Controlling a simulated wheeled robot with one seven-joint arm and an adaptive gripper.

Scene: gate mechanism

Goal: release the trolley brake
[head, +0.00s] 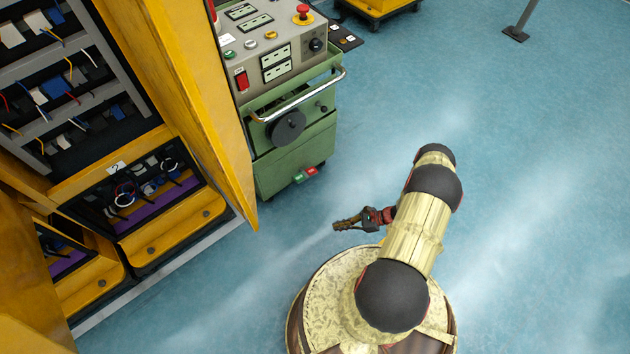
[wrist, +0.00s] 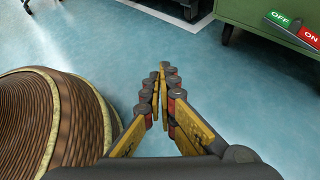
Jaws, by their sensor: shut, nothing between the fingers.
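The green trolley (head: 300,145) stands left of centre in the head view, with a grey control panel on top and a chrome handle on its front. Its brake pedal (head: 305,174) sits low at the front bottom edge, with a green part on the left and a red part on the right. In the wrist view the pedal's green OFF side (wrist: 279,20) and red ON side (wrist: 310,38) show at the top right. My gripper (head: 337,226) is shut and empty, above the floor in front of the trolley, apart from the pedal. Its fingertips (wrist: 163,72) meet in the wrist view.
A yellow cabinet (head: 190,80) with an open door stands left of the trolley, its door edge close to the trolley's side. A red emergency button (head: 303,10) is on the panel. The blue floor (head: 530,170) to the right is clear. A trolley caster (wrist: 228,33) shows beneath.

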